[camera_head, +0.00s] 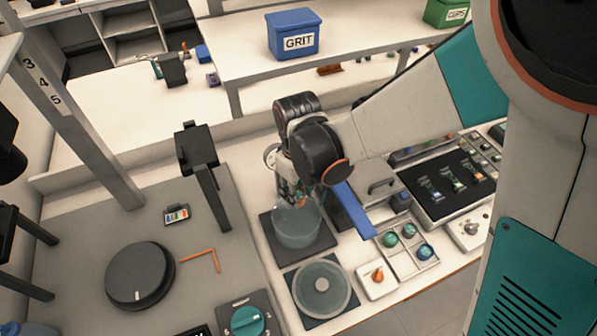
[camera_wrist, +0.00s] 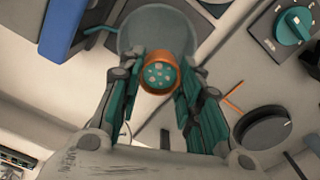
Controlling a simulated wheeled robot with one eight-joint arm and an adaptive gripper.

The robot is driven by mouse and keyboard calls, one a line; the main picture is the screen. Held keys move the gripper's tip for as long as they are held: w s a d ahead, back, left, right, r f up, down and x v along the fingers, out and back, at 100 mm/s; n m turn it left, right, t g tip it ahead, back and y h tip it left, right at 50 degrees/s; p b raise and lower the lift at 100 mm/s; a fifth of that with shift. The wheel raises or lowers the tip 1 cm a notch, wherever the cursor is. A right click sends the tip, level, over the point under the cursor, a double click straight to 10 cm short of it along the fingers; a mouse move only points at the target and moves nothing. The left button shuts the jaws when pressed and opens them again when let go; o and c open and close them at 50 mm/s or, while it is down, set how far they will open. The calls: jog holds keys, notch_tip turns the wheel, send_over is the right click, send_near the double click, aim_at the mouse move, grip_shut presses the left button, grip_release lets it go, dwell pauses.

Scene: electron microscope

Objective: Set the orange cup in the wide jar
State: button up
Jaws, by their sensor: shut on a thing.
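The orange cup (camera_wrist: 159,75) is held between my fingertips; its open top faces the wrist camera and shows pale pieces on a teal inside. My gripper (camera_head: 300,196) is shut on the cup, pointing down at the mouth of the wide jar. The wide jar (camera_head: 297,232) is clear glass on a dark square mat. In the wrist view the jar (camera_wrist: 150,25) lies behind the cup. I cannot tell how far the cup is below the rim.
A round glass lid (camera_head: 335,300) lies on a mat in front of the jar. A blue bar (camera_head: 350,208) is close on the jar's right. A tray of round capped pieces (camera_head: 408,250) stands further right. A black post (camera_head: 207,185) rises on the left.

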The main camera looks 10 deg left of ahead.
jog(key=shift+w+a+f+b, duration=0.1)
jog(key=shift+w+f+b, duration=0.05)
jog(key=shift+f+b, duration=2.1)
jog(key=shift+w+a+f+b, duration=0.15)
jog(key=shift+f+b, duration=1.35)
jog(key=shift+f, duration=1.6)
jog(key=shift+w+f+b, duration=0.15)
jog(key=shift+f+b, duration=1.7)
jog(key=shift+f, duration=0.8)
jog(key=shift+f+b, duration=0.35)
jog(key=shift+b, duration=0.05)
jog(key=o, duration=1.1)
jog(key=shift+r, duration=0.1)
notch_tip(320, 180, up, 7)
jog(key=shift+r, duration=0.2)
